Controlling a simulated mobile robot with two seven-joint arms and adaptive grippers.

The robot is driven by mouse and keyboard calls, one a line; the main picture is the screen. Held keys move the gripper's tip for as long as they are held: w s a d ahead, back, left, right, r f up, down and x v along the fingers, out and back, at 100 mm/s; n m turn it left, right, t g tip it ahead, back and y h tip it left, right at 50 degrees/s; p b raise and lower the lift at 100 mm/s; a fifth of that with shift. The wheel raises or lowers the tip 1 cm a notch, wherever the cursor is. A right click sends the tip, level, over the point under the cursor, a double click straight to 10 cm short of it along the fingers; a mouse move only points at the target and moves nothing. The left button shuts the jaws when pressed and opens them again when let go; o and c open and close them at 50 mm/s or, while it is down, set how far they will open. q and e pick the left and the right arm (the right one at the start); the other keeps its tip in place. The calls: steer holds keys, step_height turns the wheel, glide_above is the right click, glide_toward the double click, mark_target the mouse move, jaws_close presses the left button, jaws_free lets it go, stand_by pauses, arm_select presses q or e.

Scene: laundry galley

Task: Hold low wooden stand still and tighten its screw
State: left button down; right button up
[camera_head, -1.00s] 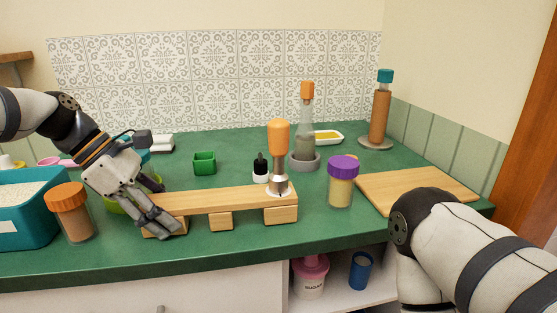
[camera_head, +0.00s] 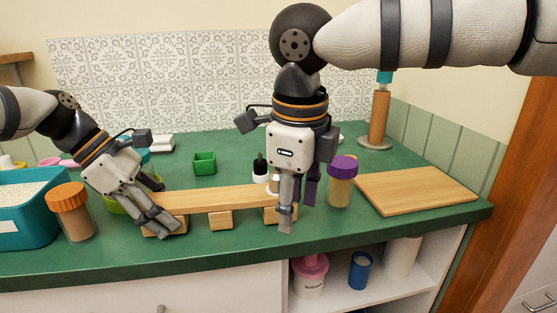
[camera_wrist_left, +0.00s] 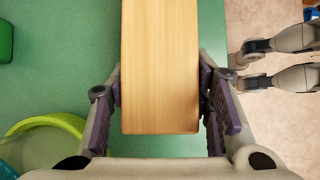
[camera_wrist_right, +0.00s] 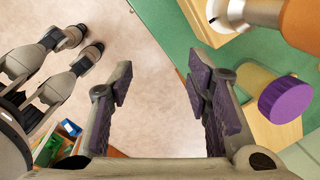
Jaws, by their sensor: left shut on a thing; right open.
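The low wooden stand (camera_head: 215,200) lies along the front of the green counter. My left gripper (camera_head: 162,224) is shut across its left end; the left wrist view shows one finger against each side of the wood (camera_wrist_left: 160,60). An orange-handled driver (camera_wrist_right: 303,25) with a metal shaft stands on the stand's right end. In the head view my right gripper (camera_head: 297,212) covers most of it, leaving only a bit of metal visible. My right gripper is open and empty, fingers pointing down; in its wrist view the driver lies beyond one finger, outside the gap. The screw itself is hidden.
A purple-lidded jar (camera_head: 341,180) stands close right of my right gripper, with a cutting board (camera_head: 415,190) further right. A dark-capped bottle (camera_head: 260,168) stands behind the stand. An orange-lidded jar (camera_head: 70,210) and teal bin (camera_head: 25,215) are left of my left gripper.

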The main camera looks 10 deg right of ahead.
steer(key=w+d+r+m+t+h, duration=0.1)
steer(key=w+d+r+m+h, duration=0.3)
steer(key=w+d, duration=0.25)
steer(key=a+r+y, duration=0.5)
steer(key=r+y, duration=0.1)
steer(key=r, duration=0.6)
steer(key=shift+m, duration=0.4)
steer(key=x, duration=0.9)
steer(key=shift+a, duration=0.15)
